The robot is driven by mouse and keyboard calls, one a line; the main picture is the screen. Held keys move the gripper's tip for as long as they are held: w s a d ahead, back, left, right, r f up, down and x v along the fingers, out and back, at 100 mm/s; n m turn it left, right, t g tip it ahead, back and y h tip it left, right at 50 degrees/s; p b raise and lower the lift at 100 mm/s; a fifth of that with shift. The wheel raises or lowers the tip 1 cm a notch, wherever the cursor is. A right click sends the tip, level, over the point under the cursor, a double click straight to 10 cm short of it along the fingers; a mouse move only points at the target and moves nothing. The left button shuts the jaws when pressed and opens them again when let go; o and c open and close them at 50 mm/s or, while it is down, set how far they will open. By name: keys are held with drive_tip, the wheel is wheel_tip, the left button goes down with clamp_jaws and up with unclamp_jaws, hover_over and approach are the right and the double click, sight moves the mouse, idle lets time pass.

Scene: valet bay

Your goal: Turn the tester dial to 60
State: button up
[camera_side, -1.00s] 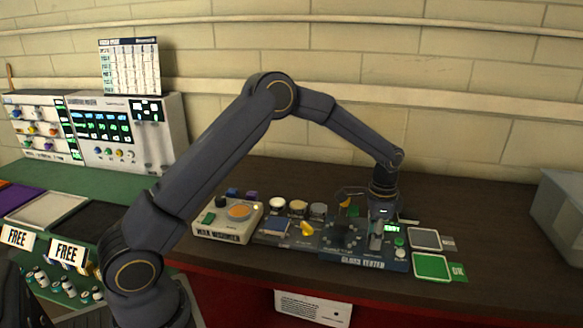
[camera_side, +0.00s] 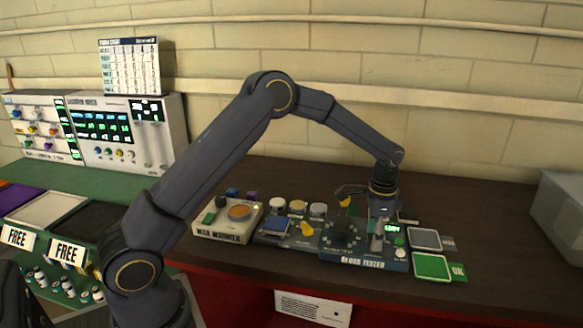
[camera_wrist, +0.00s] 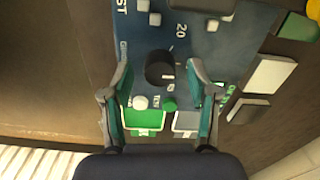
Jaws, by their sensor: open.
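The tester (camera_side: 345,259) is a dark blue panel labelled as a gloss tester in the side view, with a small lit green display (camera_side: 393,228). It also fills the middle of the wrist view (camera_wrist: 205,65). Its dark round dial (camera_wrist: 160,66) lies between my fingertips in the wrist view, with a number 20 printed to its upper right. I cannot read the dial's setting. My gripper (camera_wrist: 158,72) is open, one finger on each side of the dial, with gaps showing. In the side view my gripper (camera_side: 377,235) is over the tester's right part and hides the dial.
A white button (camera_wrist: 140,102) and a green button (camera_wrist: 169,104) sit close to the dial. Green (camera_side: 432,267) and grey (camera_side: 425,239) pads lie right of the tester. A beige machine (camera_side: 228,218) stands to the left. The bench farther right is clear up to a grey box (camera_side: 562,215).

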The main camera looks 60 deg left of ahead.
wheel_tip(320, 180, up, 12)
drive_tip(key=shift+f, duration=0.15)
idle(0.3)
drive_tip(key=s+r+n+t, duration=0.1)
drive_tip(key=s+r+t, duration=0.3)
drive_tip(key=s+r, duration=1.15)
drive_tip(key=s+a+n+t, duration=0.2)
drive_tip(key=s+n, duration=0.1)
drive_tip(key=s, duration=0.7)
drive_tip(key=s+f+n, duration=0.3)
drive_tip(key=s+f, duration=0.2)
drive_tip(key=f, duration=0.2)
drive_tip(key=shift+s+a+f, duration=0.15)
drive_tip(key=shift+a+f, duration=0.05)
drive_tip(key=shift+f, duration=0.1)
